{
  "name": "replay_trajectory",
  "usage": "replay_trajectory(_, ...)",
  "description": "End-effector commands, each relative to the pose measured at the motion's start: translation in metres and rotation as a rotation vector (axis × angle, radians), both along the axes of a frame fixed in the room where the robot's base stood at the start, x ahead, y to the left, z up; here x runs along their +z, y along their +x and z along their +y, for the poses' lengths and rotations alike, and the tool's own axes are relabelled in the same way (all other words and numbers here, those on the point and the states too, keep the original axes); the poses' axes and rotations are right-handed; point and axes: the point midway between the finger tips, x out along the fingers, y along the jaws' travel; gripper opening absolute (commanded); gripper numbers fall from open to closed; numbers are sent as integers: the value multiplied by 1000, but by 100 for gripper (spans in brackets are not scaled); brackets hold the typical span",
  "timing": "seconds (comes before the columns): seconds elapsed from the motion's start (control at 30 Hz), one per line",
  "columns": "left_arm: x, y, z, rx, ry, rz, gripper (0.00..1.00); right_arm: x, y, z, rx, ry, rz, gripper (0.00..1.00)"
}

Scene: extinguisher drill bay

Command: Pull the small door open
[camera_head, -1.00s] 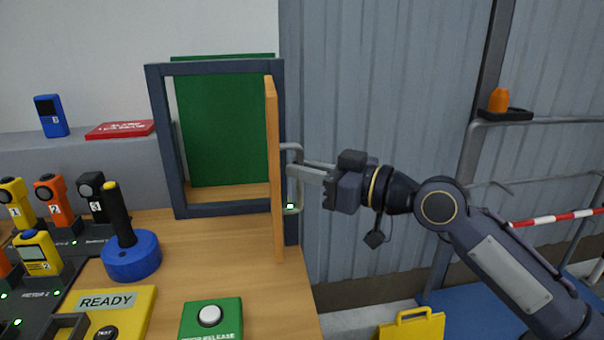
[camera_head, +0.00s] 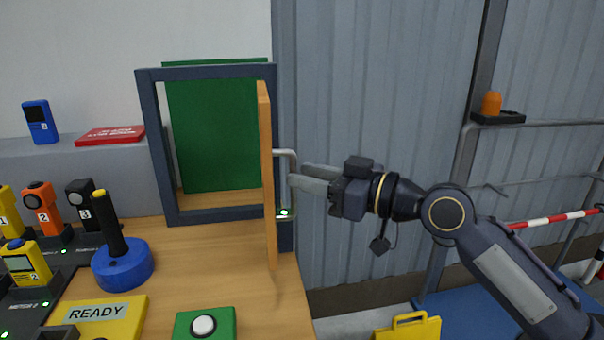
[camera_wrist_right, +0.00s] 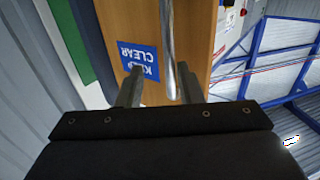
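The small wooden door (camera_head: 266,180) stands swung out from its dark blue frame (camera_head: 154,130), seen nearly edge-on in the head view. Its grey metal bar handle (camera_head: 287,154) is on the door's right-hand face. My right gripper (camera_head: 302,178) is at the handle, its two fingers apart. In the wrist view the handle (camera_wrist_right: 168,40) runs between the spread fingers, nearer the right one, with a gap to the left finger. The door face (camera_wrist_right: 198,35) there carries a blue "KEEP CLEAR" label (camera_wrist_right: 140,60). My left gripper is not in view.
A blue joystick (camera_head: 122,262), a yellow READY box (camera_head: 97,315) and a green button box (camera_head: 204,323) stand on the wooden bench left of the door. A green panel (camera_head: 215,130) shows through the frame. A rail (camera_head: 560,124) runs at the right.

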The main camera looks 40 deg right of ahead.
Motion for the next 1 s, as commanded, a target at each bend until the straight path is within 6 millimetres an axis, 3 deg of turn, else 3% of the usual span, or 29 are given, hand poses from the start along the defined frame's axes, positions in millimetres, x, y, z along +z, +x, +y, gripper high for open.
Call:
replay_trajectory(0.2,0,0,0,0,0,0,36,1,-38,-13,-5,2,-4,33)
replay_trajectory(0.4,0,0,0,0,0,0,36,1,-56,-18,-4,0,-3,33)
replay_trajectory(1.0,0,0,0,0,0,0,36,0,-58,-18,-2,0,-2,33)
